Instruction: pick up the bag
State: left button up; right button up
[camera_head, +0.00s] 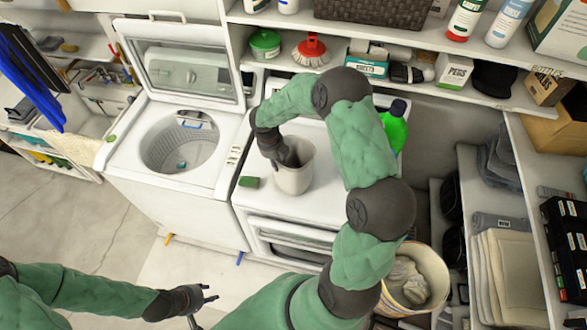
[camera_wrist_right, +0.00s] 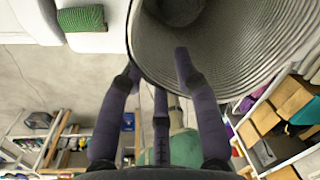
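A crumpled whitish thing, which may be the bag, lies in a round pale bin (camera_head: 433,268) on the floor at the right of the head view; I see no clearer bag. My right gripper (camera_head: 292,160) is at the mouth of a pale tapered container (camera_head: 294,180) over the white appliance top. In the right wrist view, my right gripper (camera_wrist_right: 158,75) straddles the rim of this ribbed container (camera_wrist_right: 235,60), one finger inside the opening. I cannot tell if the fingers press on its wall. My left gripper (camera_head: 205,298) is empty with fingers spread, low over the floor.
An open top-loading washer (camera_head: 175,180) stands left of the appliance. A green sponge-like block (camera_head: 249,182) lies beside the container. A green bottle (camera_head: 394,125) stands behind my right arm. Shelves with boxes and bottles run above and along the right.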

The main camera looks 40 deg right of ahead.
jog(key=shift+c, duration=0.3)
grip_shut()
